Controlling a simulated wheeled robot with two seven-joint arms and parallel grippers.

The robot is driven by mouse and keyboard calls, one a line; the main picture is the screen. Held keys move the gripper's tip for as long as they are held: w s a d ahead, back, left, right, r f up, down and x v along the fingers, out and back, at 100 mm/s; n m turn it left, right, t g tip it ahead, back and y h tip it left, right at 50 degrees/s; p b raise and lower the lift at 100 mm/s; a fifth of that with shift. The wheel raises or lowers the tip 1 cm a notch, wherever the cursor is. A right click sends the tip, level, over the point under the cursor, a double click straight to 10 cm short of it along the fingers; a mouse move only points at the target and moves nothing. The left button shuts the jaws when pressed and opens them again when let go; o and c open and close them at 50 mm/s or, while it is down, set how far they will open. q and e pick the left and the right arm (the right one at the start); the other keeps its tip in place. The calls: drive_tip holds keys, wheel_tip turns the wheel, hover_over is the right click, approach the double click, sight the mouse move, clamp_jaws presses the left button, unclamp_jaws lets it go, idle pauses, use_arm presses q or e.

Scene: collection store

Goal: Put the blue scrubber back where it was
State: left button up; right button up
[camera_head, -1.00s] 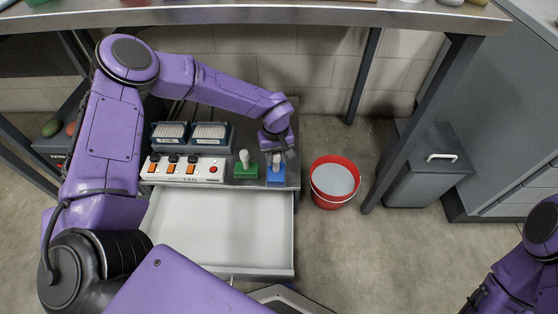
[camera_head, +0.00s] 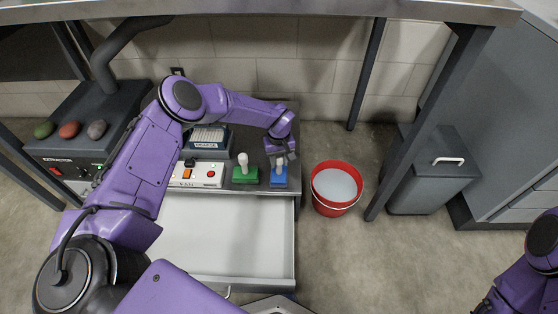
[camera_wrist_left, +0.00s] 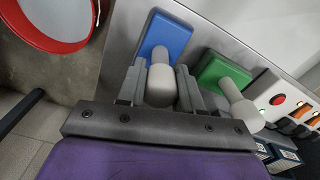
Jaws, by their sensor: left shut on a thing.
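The blue scrubber (camera_head: 279,178) has a blue block and a pale upright knob handle. It is at the right end of the dark cabinet top, beside the green scrubber (camera_head: 245,176). My left gripper (camera_head: 281,158) is above it, shut on its handle. In the left wrist view the fingers (camera_wrist_left: 160,88) stand either side of the pale knob, and the blue block (camera_wrist_left: 165,38) shows beyond them. The block appears to rest on the top, but I cannot tell if it touches. The right gripper is out of view; only part of my right arm shows at the lower right.
A red bucket (camera_head: 335,186) with pale contents stands on the floor right of the cabinet. An open, empty white drawer (camera_head: 230,235) juts out below the top. A switch strip (camera_head: 207,174) and a labelled box (camera_head: 210,138) lie left of the scrubbers. A bench edge (camera_head: 300,12) runs overhead.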

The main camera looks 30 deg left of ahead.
use_arm(q)
drive_tip(key=shift+f, duration=0.25)
drive_tip(key=o, duration=1)
drive_tip(key=shift+r, duration=0.1)
drive_tip(key=shift+r, duration=0.3)
wheel_tip(320, 180, up, 12)
drive_tip(key=p, duration=0.3)
drive_tip(key=shift+f, duration=0.2)
